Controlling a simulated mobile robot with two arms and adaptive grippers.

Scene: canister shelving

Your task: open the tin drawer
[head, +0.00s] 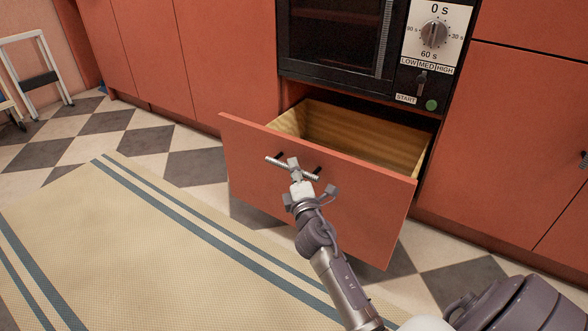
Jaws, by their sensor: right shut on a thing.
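The drawer (270,156) has an orange-red front and pale wooden inner walls. It sits under the microwave and is pulled well out of the cabinet. The part of its inside that shows looks empty. A metal bar handle (276,161) runs across the upper part of its front. My right gripper (295,170) is at the handle, shut on it, and covers its middle. My left gripper is not in view.
A black microwave (333,35) with a dial panel is above the drawer. Orange-red cabinets (500,130) flank it. A beige rug with blue stripes (140,245) lies on the checkered floor. A white step stool (40,80) stands at the far left.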

